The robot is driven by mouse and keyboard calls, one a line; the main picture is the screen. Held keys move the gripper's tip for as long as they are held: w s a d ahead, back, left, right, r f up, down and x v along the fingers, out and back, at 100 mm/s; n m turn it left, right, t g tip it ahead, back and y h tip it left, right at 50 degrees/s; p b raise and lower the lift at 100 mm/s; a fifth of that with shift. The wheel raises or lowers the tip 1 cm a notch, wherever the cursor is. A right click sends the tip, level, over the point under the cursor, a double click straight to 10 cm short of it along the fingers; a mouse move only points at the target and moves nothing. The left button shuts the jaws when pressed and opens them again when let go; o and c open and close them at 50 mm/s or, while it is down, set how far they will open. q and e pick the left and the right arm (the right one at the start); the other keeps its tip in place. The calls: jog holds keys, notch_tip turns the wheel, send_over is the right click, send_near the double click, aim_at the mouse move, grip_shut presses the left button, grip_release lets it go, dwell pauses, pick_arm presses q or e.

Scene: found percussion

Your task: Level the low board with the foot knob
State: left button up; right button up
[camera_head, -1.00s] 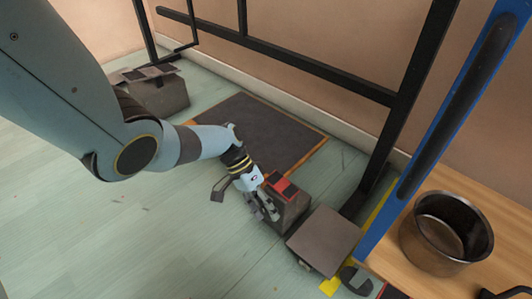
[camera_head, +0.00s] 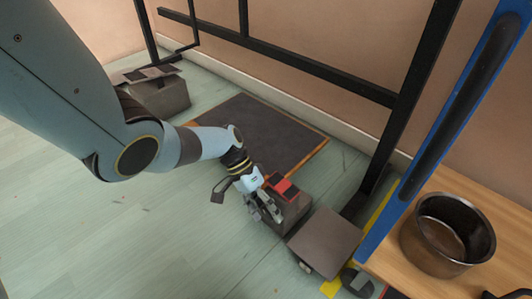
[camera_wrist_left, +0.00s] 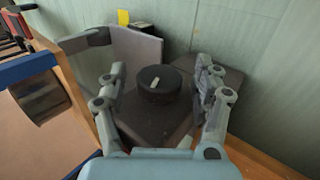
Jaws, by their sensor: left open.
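My left gripper (camera_head: 264,211) is low over the floor, beside a dark grey block (camera_head: 294,208) with a red patch on top. In the left wrist view my open fingers (camera_wrist_left: 160,92) stand on either side of a round black knob (camera_wrist_left: 158,92) with a pale mark on top. The knob sits on a dark grey surface (camera_wrist_left: 138,122); I cannot tell whether the fingers touch it. In the head view I cannot make out this knob. A grey square board (camera_head: 326,240) lies low and looks tilted, just right of the block. My right gripper is not in view.
A wooden bench (camera_head: 385,262) with a metal pot (camera_head: 430,255) and a blue post (camera_head: 440,130) stand at the right. A black frame (camera_head: 290,62) runs along the wall. A dark mat (camera_head: 262,128) lies behind my gripper. Open floor (camera_head: 150,235) is at the left.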

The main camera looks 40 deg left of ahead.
pick_arm(q)
jog(key=shift+a+r, duration=0.1)
jog(key=v, duration=1.1)
jog(key=shift+a+r, duration=0.2)
jog(key=shift+r, duration=0.1)
